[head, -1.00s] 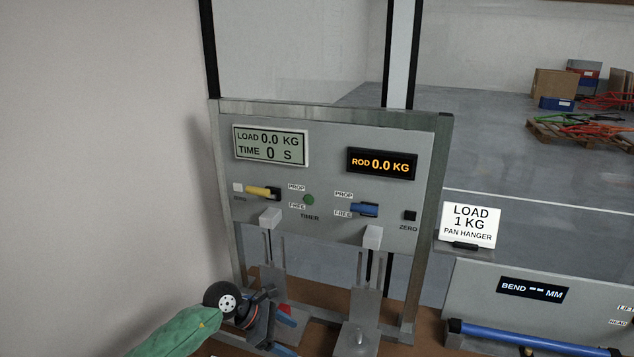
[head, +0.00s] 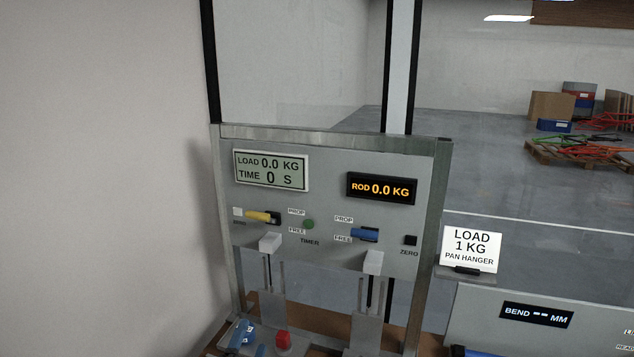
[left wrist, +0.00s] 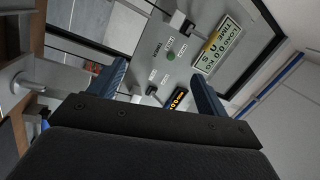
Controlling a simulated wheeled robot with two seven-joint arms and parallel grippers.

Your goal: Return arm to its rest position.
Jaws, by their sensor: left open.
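My left gripper (left wrist: 163,88) shows in the left wrist view, with its two blue fingers spread wide and nothing visible between them. Beyond the fingers is the grey control panel (left wrist: 150,42), tilted in that view. In the head view the same panel (head: 328,204) stands upright, with a yellow lever (head: 259,216) and a blue lever (head: 364,235). My right gripper is not in view.
A load sign (head: 471,249) stands right of the panel, above a bend display unit (head: 537,314). The load display (head: 271,171) reads 0.0 kg and 0 s; the rod display (head: 381,188) reads 0.0 kg. A plain wall closes the left side.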

